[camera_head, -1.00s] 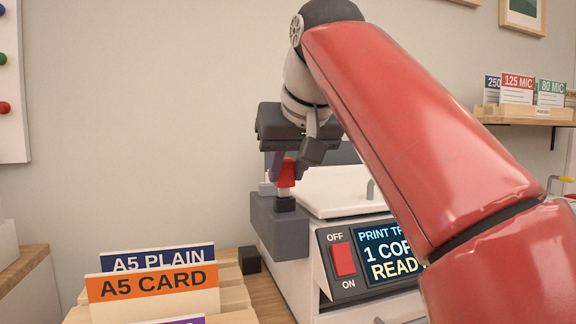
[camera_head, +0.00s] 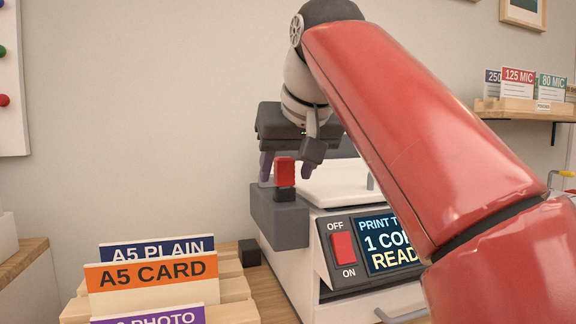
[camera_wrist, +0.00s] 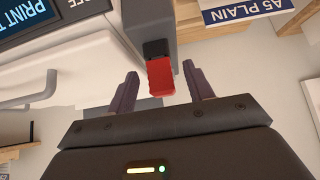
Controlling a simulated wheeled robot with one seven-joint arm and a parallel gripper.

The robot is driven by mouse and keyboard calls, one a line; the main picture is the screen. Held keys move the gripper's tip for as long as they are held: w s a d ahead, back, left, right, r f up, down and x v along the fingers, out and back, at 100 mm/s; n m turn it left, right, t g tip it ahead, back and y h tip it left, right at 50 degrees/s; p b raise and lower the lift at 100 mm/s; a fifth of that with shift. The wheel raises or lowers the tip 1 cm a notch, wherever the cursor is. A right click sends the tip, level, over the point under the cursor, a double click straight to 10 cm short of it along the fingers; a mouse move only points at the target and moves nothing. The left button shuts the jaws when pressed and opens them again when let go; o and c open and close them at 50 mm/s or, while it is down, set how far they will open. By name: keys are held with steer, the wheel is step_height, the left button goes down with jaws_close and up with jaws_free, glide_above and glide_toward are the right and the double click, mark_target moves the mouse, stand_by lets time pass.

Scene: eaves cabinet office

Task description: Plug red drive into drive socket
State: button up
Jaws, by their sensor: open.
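The red drive (camera_head: 285,172) stands upright at the black socket (camera_head: 284,195) on top of the grey block (camera_head: 280,225) at the printer's left side. In the wrist view the red drive (camera_wrist: 161,78) meets the black socket (camera_wrist: 155,48) with no clear gap; how deep it sits is hidden. My gripper (camera_head: 287,168) is open, with its purple fingers apart on either side of the drive. In the wrist view my gripper (camera_wrist: 161,88) shows clear space between each finger and the drive.
The white printer (camera_head: 290,268) has an off/on switch (camera_head: 343,248) and a display (camera_head: 393,243). Paper trays with an A5 CARD label (camera_head: 155,275) stand at the front left. A small black block (camera_head: 249,252) lies between them. A card rack (camera_head: 520,105) hangs at right.

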steer(key=p+v, duration=0.3)
steer(key=v, duration=0.4)
steer(key=shift+s+r, duration=0.25)
steer(key=shift+s, duration=0.05)
steer(key=shift+d, duration=0.1)
